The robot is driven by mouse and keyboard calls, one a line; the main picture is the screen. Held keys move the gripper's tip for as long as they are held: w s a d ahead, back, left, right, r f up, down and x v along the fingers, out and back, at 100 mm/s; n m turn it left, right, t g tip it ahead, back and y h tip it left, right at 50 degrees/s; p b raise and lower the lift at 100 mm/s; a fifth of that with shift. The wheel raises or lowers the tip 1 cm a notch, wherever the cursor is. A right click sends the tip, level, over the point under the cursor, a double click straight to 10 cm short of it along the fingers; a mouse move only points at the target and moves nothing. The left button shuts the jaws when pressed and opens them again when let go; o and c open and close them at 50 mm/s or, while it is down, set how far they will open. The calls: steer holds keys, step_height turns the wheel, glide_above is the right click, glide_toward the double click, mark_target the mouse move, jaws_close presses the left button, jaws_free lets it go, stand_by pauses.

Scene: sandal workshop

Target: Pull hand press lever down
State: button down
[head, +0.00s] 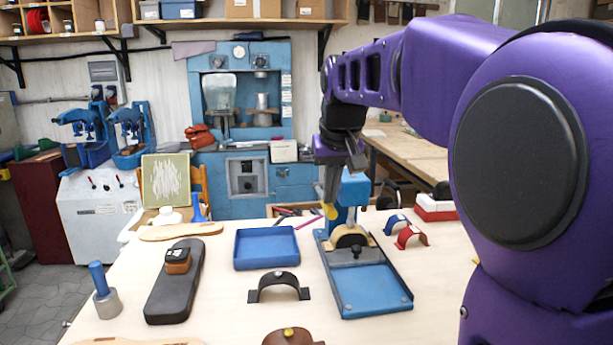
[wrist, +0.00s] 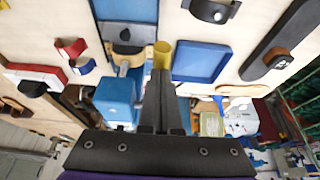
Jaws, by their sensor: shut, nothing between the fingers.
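The hand press has a blue base plate (head: 365,290) on the table and a blue upright head (head: 354,188) behind it. In the wrist view its head is a blue block (wrist: 115,98) left of my fingers. The lever's yellow grip (head: 330,211) stands out to the left of the head, in a raised position. It also shows in the wrist view (wrist: 162,54), right at my fingertips. My gripper (head: 331,196) is shut and empty, pointing down just above the grip. I cannot tell whether it touches. An arched tan-and-dark piece (head: 350,238) sits under the press head.
A blue tray (head: 267,248), a black strap arch (head: 279,287) and a dark sole with a brown block (head: 174,282) lie left of the press. Red (head: 410,236) and blue (head: 396,224) straps lie right. A blue-handled tool (head: 103,290) stands at the front left.

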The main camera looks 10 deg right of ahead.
steer(key=shift+f, duration=0.3)
steer(key=w+r+p, duration=0.3)
steer(key=r+p, duration=0.8)
steer(key=r, duration=0.1)
steer(key=shift+w+r, duration=0.15)
